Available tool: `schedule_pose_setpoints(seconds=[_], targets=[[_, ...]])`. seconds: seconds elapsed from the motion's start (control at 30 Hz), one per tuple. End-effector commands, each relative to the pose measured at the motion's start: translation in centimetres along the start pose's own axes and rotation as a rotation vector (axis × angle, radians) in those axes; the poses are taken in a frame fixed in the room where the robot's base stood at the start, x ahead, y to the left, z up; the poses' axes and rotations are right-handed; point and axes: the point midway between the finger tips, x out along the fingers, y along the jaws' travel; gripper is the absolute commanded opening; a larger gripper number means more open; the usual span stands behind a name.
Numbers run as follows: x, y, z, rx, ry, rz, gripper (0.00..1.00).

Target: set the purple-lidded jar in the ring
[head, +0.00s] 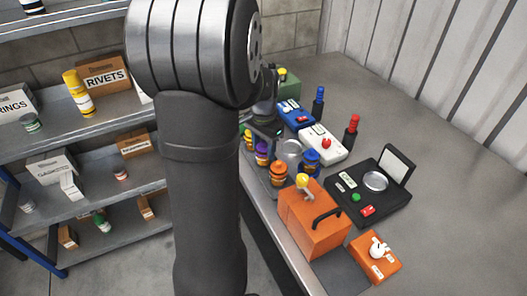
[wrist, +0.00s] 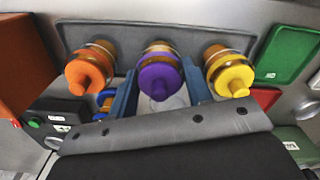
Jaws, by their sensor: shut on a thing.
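The purple-lidded jar (wrist: 158,78) stands between my gripper's two blue-grey fingers in the wrist view. My gripper (wrist: 160,90) is shut on it. The jar looks upright in a grey tray (wrist: 77,33), between an orange-lidded jar (wrist: 90,73) and a yellow-lidded jar (wrist: 230,72). Thin pale hoops show around the jars, but how they hold them is unclear. In the head view the purple lid (head: 262,148) shows beside my arm, which partly hides the gripper. A pale round thing (head: 290,150) lies to its right; I cannot tell whether it is the ring.
A blue-lidded jar (head: 310,160) stands close on the right. An orange box (head: 315,222) with a black handle and a yellow knob is in front. A black case (head: 370,192), a white panel (head: 322,146) and a blue panel (head: 295,115) crowd the bench. Bare bench lies far right.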

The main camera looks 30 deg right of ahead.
Motion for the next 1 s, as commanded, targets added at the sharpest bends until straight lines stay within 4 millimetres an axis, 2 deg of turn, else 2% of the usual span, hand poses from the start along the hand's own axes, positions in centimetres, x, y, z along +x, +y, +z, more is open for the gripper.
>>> schedule_pose_setpoints(seconds=[0.3, 0.53, 0.67, 0.8, 1.0], targets=[[-6.3, -0.1, -0.1, 0.000, 0.004, -0.003, 0.19], [-8.9, 0.8, -0.8, 0.005, 0.001, -0.001, 0.19], [-9.1, 3.2, -3.0, 0.017, 0.000, 0.000, 0.19], [-9.1, 7.1, -6.1, 0.028, 0.000, 0.000, 0.19], [-9.0, 12.6, -9.4, 0.039, 0.000, 0.000, 0.19]])
